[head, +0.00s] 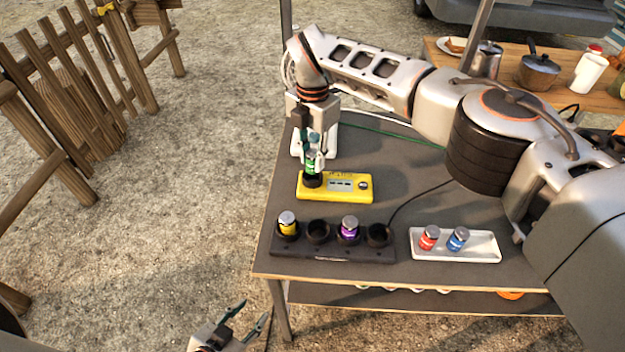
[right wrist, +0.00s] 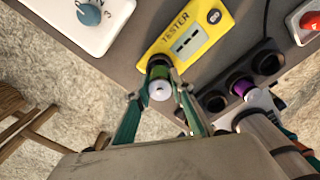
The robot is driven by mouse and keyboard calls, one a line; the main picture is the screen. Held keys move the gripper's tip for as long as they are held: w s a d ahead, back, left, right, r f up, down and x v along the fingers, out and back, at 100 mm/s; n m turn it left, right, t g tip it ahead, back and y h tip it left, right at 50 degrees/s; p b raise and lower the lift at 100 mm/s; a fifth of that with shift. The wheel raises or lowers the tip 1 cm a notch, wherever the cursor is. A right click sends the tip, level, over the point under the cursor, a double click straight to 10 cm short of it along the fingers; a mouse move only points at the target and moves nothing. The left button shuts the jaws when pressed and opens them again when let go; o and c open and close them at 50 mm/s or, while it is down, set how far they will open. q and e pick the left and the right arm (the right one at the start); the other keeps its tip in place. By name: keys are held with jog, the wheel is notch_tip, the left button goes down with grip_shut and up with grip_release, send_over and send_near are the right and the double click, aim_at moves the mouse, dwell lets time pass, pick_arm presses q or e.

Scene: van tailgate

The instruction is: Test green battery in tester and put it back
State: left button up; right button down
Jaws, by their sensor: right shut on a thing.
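The yellow tester (head: 340,187) lies on the dark tabletop, with a dark socket at its left end. The green battery (head: 311,160) stands upright at that socket; whether it is fully seated I cannot tell. My right gripper (head: 314,163) reaches down from above and is shut on it. The right wrist view shows the battery's pale top (right wrist: 160,90) between the fingers and the tester (right wrist: 186,42) behind. The black rack (head: 330,250) holds a yellow battery (head: 287,223) in its first cup and a purple battery (head: 349,228) in its third; the second and fourth look empty. My left gripper (head: 236,326) is open and empty, off the table's front left.
A white panel (head: 328,147) stands behind the tester. A dark cable (head: 420,194) crosses the tabletop. A wooden table (head: 560,90) with cookware is at back right.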

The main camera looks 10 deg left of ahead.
aim_at(313, 167)
jog(key=shift+f, duration=0.15)
jog(key=shift+f, duration=0.35)
jog(key=shift+f+b, duration=0.55)
jog(key=shift+f, duration=0.7)
jog(key=c, duration=1.7)
grip_release()
jog(key=shift+r, duration=3.7)
